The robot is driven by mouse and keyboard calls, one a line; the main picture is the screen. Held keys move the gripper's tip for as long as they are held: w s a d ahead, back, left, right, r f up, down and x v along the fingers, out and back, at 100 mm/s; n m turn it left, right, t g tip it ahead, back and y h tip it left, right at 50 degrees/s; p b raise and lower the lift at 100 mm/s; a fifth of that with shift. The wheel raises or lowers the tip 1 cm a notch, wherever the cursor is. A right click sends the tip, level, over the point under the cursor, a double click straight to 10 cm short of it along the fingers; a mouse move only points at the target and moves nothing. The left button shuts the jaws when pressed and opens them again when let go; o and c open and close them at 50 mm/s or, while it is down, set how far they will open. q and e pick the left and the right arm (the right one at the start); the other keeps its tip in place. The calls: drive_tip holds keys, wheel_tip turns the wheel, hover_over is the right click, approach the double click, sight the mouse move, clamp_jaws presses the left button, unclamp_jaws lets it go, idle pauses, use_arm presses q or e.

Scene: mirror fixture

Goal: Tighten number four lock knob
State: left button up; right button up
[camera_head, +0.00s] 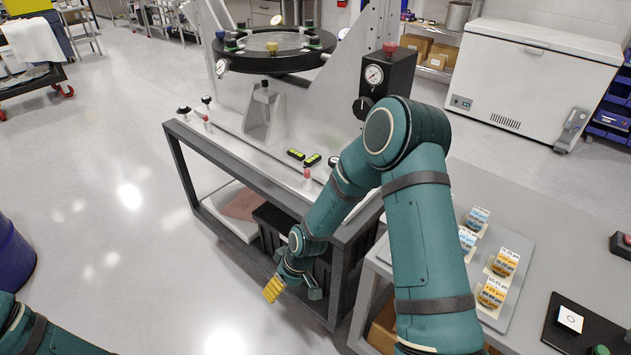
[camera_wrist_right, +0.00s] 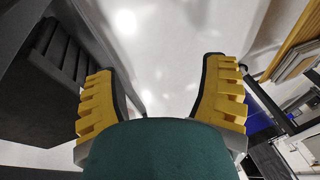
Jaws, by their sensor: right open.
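The mirror fixture's round black ring (camera_head: 275,60) stands on a pale grey bench. No numbers are legible, so I cannot tell which is number four. My right gripper (camera_head: 272,289) hangs low in front of the bench, well below and away from the ring. In the right wrist view its yellow fingers (camera_wrist_right: 160,72) are spread apart with only floor between them. My left arm shows at the lower left; its gripper is out of frame.
The bench (camera_head: 240,147) carries a gauge box (camera_head: 385,77) and small yellow-green devices (camera_head: 296,154). A dark crate (camera_head: 270,225) sits on its lower shelf, close to my right gripper. A side table (camera_head: 545,240) holds labelled blocks.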

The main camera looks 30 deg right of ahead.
drive_tip(key=w+d+r+n+h+p, duration=0.1)
drive_tip(key=w+d+r+n+p, duration=0.2)
drive_tip(key=d+r, duration=0.55)
drive_tip(key=w+d+r+n+g+h+p, duration=0.1)
drive_tip(key=w+d+r+n, duration=0.1)
drive_tip(key=w+d+r, duration=0.45)
drive_tip(key=w+d+r+n+h+p, duration=0.25)
drive_tip(key=d+r, duration=0.55)
drive_tip(key=r, duration=0.4)
drive_tip(key=shift+n+y, duration=0.35)
drive_tip(key=shift+y, duration=0.1)
drive_tip(key=f, duration=0.4)
drive_tip(key=f+b, duration=0.1)
drive_tip(key=f, duration=0.4)
drive_tip(key=f+b, duration=0.1)
drive_tip(key=f, duration=0.4)
drive_tip(key=shift+w+a, duration=0.15)
drive_tip(key=shift+w, duration=0.2)
use_arm(q)
drive_tip(key=r, duration=0.2)
drive_tip(key=s+r, duration=0.1)
drive_tip(key=r, duration=0.2)
drive_tip(key=shift+s+d+r, duration=0.1)
drive_tip(key=shift+d, duration=0.1)
use_arm(e)
drive_tip(key=c, duration=1.2)
